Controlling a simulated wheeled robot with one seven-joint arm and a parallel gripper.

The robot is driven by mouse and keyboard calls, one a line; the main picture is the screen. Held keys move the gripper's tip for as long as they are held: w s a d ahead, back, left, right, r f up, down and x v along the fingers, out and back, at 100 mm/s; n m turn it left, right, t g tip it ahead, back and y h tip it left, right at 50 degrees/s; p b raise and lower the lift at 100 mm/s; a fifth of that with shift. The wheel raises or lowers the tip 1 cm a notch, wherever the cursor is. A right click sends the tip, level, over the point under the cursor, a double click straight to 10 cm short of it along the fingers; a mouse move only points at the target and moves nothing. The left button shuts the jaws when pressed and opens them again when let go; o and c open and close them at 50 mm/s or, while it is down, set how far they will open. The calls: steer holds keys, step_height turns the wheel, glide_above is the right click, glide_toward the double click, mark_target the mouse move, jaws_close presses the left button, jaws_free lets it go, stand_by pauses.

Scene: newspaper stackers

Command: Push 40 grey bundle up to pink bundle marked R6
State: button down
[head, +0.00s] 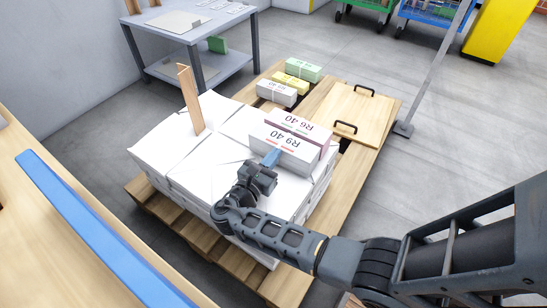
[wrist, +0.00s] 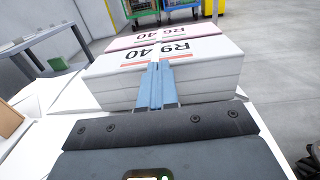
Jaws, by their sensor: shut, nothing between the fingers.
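The grey-white bundle marked R9 40 (head: 276,147) lies on top of the white paper stacks; its near side fills the middle of the wrist view (wrist: 205,80). The pink bundle marked R6 40 (head: 321,133) lies right behind it, its pink edge also showing in the wrist view (wrist: 120,43). The two look side by side; I cannot tell whether a narrow gap is left. My gripper (head: 271,158) is shut and empty, its blue fingertips (wrist: 158,66) at the near side of the R9 bundle. Contact looks likely but is not certain.
White stacks (head: 165,150) rest on a wooden pallet (head: 180,222). An upright wooden piece (head: 190,100) stands on them at left. Grey (head: 276,94), yellow (head: 291,83) and green (head: 304,70) bundles lie behind. A handled wooden board (head: 350,112) is at right.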

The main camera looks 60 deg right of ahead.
steer(key=shift+d, duration=0.15)
steer(key=shift+w+d+r+p, duration=0.1)
steer(key=shift+d+r+p, duration=0.15)
steer(key=shift+d+p, duration=0.4)
steer(key=shift+d, duration=0.25)
steer(key=shift+f, duration=0.15)
